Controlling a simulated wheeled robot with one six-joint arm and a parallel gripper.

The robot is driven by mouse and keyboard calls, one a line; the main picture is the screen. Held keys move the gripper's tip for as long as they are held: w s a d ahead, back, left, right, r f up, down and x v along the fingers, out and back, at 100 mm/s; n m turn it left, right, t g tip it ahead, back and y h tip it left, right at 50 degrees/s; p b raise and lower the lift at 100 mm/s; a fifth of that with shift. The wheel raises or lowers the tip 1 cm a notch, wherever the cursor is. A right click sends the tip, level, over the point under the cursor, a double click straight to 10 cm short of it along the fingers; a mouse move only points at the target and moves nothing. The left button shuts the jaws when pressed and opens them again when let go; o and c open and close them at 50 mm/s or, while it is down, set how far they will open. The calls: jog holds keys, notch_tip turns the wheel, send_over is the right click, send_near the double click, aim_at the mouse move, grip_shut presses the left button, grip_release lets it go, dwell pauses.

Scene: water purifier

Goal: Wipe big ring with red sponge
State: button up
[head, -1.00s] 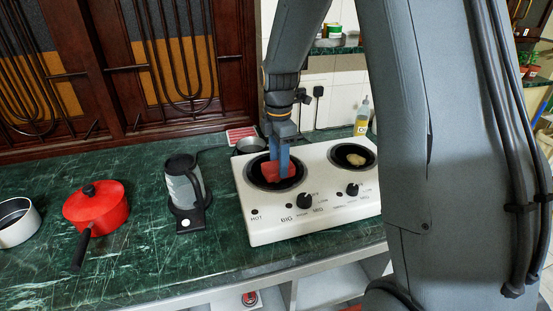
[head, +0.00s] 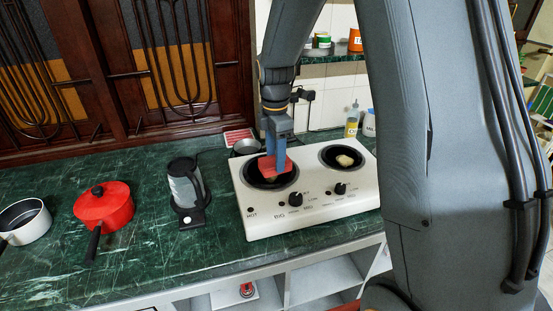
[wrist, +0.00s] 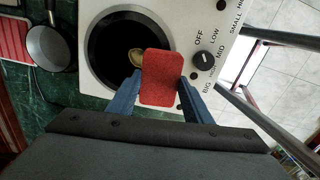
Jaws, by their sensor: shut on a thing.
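The red sponge (head: 283,166) is held between the two blue fingers of my gripper (head: 275,158). In the wrist view the sponge (wrist: 162,77) shows its flat red face, with a finger of my gripper (wrist: 161,88) at each side. It is over the right part of the big ring (head: 254,179), the black left ring of the white stove (head: 300,216). The big ring also shows in the wrist view (wrist: 100,40). A yellowish patch (wrist: 137,58) shows in it, partly covered by the sponge. I cannot tell whether the sponge touches the ring.
The small ring (head: 329,151) at right holds a yellowish lump (head: 345,160). Dials (head: 296,199) line the stove's front. A kettle (head: 186,188), red pot (head: 104,206) and white pot (head: 28,222) stand left; a small pan (head: 245,146) and bottle (head: 352,121) stand behind.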

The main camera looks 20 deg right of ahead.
jog(key=shift+r+p, duration=0.75)
jog(key=shift+r, duration=0.55)
jog(key=shift+f, duration=0.1)
